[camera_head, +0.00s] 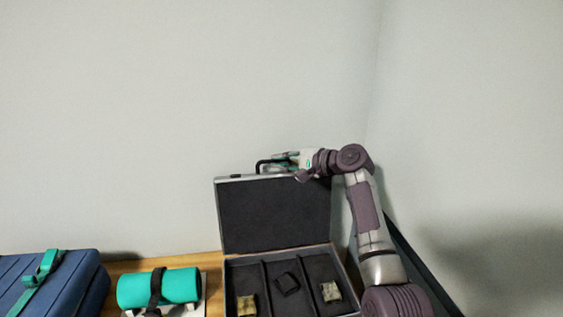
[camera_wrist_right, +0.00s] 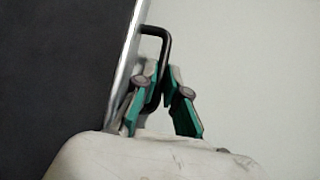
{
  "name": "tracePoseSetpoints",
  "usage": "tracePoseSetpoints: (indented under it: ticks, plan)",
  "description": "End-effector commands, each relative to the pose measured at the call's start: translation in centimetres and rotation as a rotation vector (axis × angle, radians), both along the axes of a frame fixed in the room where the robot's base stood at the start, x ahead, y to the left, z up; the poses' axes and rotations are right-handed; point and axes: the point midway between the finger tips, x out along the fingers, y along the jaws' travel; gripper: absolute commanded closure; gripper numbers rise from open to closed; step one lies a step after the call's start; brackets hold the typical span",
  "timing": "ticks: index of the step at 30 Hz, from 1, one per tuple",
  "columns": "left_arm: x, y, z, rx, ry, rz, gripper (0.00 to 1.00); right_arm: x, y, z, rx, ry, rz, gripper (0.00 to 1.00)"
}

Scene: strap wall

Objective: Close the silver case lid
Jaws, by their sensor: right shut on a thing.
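The silver case (camera_head: 228,290) stands open on the wooden surface, its dark-lined lid (camera_head: 272,215) upright behind the base. A black handle (camera_head: 262,164) sticks up from the lid's top edge. My right gripper (camera_head: 279,160) is at that top edge, shut on the handle. In the right wrist view, the green-padded fingers of the gripper (camera_wrist_right: 158,80) are closed around the black handle (camera_wrist_right: 163,38), next to the lid's silver rim (camera_wrist_right: 128,65). The base has compartments holding a few small items. My left gripper is not in view.
A teal roll (camera_head: 180,287) with a black strap lies left of the case. A blue case (camera_head: 75,285) with a teal strap stands at the far left. A plain wall (camera_head: 120,120) rises behind the lid, and another wall (camera_head: 480,130) is at the right.

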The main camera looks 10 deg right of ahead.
Motion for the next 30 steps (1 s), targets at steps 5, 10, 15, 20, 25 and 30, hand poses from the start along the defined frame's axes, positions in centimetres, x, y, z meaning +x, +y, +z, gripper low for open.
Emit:
tracePoseSetpoints:
  ticks: [5, 10, 15, 20, 25, 30]
  plan:
    - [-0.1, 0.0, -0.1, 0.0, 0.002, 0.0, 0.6, -0.6, 0.0, -0.1, -0.001, -0.017, 0.0, 1.0]
    - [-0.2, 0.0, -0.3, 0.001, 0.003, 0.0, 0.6, -2.1, 0.0, 0.0, -0.002, -0.072, -0.001, 1.0]
    - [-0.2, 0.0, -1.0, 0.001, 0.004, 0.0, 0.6, -4.7, 0.0, 0.0, -0.002, -0.165, -0.001, 1.0]
    - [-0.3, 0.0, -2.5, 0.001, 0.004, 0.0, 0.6, -7.7, 0.0, -0.4, -0.003, -0.273, -0.001, 1.0]
    - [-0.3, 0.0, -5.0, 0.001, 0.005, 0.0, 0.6, -11.1, 0.0, -1.1, -0.004, -0.399, -0.001, 1.0]
    - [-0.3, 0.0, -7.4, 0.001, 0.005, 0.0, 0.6, -13.8, 0.0, -1.8, -0.005, -0.502, 0.0, 1.0]
